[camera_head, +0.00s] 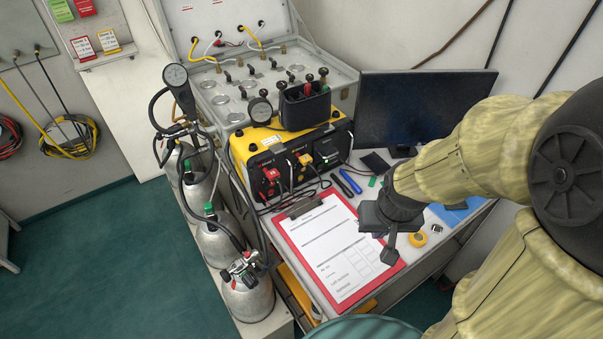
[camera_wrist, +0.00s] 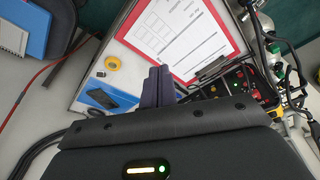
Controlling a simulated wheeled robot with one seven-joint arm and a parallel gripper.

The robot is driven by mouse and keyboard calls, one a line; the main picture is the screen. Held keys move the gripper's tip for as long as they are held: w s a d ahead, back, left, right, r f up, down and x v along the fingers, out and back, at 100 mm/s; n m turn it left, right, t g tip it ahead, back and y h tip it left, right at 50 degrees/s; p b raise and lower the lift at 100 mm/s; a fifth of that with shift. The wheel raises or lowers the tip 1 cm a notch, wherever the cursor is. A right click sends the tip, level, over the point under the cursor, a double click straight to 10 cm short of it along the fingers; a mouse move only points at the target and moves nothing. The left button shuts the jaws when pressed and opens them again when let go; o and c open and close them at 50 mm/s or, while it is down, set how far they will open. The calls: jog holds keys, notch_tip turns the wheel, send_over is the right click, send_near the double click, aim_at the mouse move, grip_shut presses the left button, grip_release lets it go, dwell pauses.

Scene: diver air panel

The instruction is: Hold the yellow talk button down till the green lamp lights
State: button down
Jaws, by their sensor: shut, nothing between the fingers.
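A yellow unit (camera_head: 258,138) with a dark front panel stands at the back of the desk. A yellow part (camera_head: 306,159) and a red part (camera_head: 271,174) show on its front; I cannot tell if the yellow part is the talk button. No lit green lamp can be made out for certain. The unit's front (camera_wrist: 240,78) shows partly at the right there, behind cables.
A red clipboard (camera_head: 334,245) with a paper form lies in front of the unit. A yellow tape roll (camera_head: 418,239), a blue marker (camera_head: 350,182) and a monitor (camera_head: 420,108) are to the right. Grey gas cylinders (camera_head: 215,245) with hoses stand at the left.

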jog(key=shift+a, duration=0.1)
jog(key=m+t+b, duration=0.4)
jog(key=m+b, duration=0.2)
jog(key=m, duration=0.2)
send_near(321, 212)
jog(key=s+d+r, duration=0.3)
jog(key=d+r, duration=0.1)
jog(key=r, duration=0.1)
jog(key=w+a+f+m+t+b, duration=0.1)
jog(key=w+f+m, duration=0.1)
jog(key=f, duration=0.1)
jog(key=w+a+f+m+t+b, duration=0.1)
jog(key=w+f+m+t, duration=0.1)
jog(key=w+f+m, duration=0.1)
jog(key=w+a+f+m+t+b, duration=0.1)
jog(key=w+f+m, duration=0.2)
jog(key=shift+w+a+f+t, duration=0.1)
jog(key=shift+a+f+t, duration=0.1)
jog(key=shift+a+t, duration=0.15)
jog(key=shift+w+a+f+m, duration=0.1)
jog(key=shift+w+f+m, duration=0.05)
jog(key=shift+m, duration=0.15)
